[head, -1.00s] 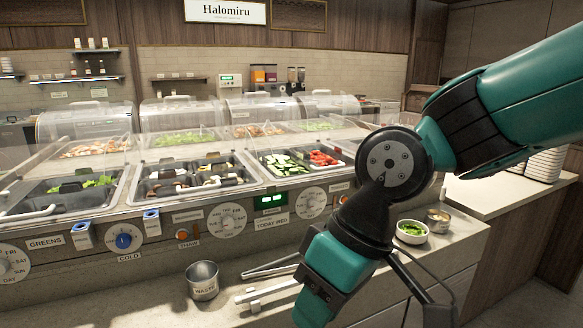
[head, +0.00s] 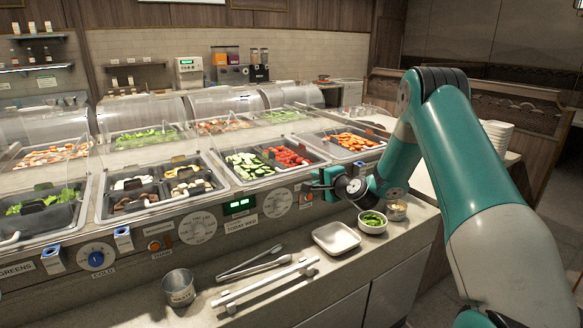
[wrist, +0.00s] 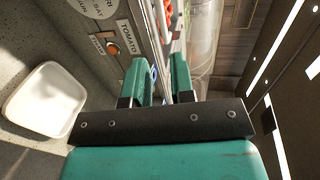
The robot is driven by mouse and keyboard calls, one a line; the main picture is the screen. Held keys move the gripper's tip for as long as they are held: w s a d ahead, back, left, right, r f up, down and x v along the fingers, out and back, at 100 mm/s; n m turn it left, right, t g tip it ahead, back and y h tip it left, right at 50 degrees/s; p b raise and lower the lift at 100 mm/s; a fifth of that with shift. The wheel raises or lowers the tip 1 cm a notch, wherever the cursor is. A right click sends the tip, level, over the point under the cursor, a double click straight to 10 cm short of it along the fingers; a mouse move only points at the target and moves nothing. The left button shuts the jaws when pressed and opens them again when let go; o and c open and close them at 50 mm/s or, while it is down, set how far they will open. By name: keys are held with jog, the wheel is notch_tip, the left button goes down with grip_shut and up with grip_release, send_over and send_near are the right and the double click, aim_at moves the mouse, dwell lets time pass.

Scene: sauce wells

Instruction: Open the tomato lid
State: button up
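The red tomatoes (head: 288,155) lie in a dark well beside the cucumber slices (head: 248,164), under clear covering; the tomato lid's own edges are hard to make out in the head view. My gripper (head: 322,184) is at the counter's front edge, to the right of and below the tomatoes. In the wrist view its two teal fingers (wrist: 161,80) are apart, with a pale bar (wrist: 160,25) running ahead near the gap. I cannot tell whether they touch it.
A white tray (head: 336,238), a bowl of greens (head: 372,222) and a small metal bowl (head: 396,210) stand on the ledge below my gripper. Several other wells line the counter.

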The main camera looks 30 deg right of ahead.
aim_at(292, 170)
jog(key=p+x, duration=0.4)
jog(key=x, duration=1.1)
jog(key=shift+w+a+p, duration=0.1)
jog(key=shift+w+p, duration=0.25)
jog(key=shift+p, duration=0.05)
jog(key=shift+c, duration=0.3)
grip_shut()
